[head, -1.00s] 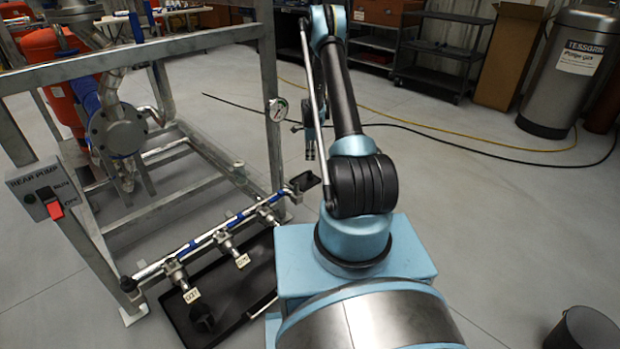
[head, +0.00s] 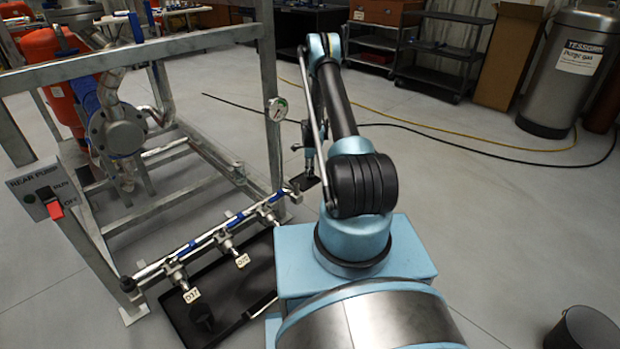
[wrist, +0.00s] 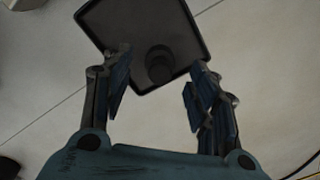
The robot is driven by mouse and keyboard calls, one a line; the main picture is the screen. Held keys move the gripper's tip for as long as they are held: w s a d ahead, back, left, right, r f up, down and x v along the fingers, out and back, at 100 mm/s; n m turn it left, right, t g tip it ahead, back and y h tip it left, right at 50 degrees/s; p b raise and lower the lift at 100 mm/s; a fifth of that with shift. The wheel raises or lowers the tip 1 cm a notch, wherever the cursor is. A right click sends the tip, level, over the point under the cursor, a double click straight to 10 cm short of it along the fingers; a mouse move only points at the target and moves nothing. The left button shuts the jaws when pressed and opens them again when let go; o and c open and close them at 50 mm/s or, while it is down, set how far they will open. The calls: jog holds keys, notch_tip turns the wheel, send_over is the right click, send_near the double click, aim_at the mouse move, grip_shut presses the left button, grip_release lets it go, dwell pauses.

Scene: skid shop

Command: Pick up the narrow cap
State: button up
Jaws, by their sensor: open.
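A short dark cylindrical cap (wrist: 159,66) stands in a small black tray (wrist: 112,14), seen in the wrist view. I take it for the narrow cap, though its shape is dim. My gripper (wrist: 156,82) is open, its fingers apart on the left and right of the cap in the picture, with nothing held. I cannot tell its height above the cap.
A pipe rail (head: 190,246) with tagged valves runs along the skid frame (head: 268,100). A larger black tray (head: 232,312) below it holds another dark piece (head: 201,316). A black bucket (head: 583,330) stands at lower right. Hoses cross the otherwise open floor behind.

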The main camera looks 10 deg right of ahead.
jog(key=shift+f, duration=1.25)
jog(key=c, duration=0.9)
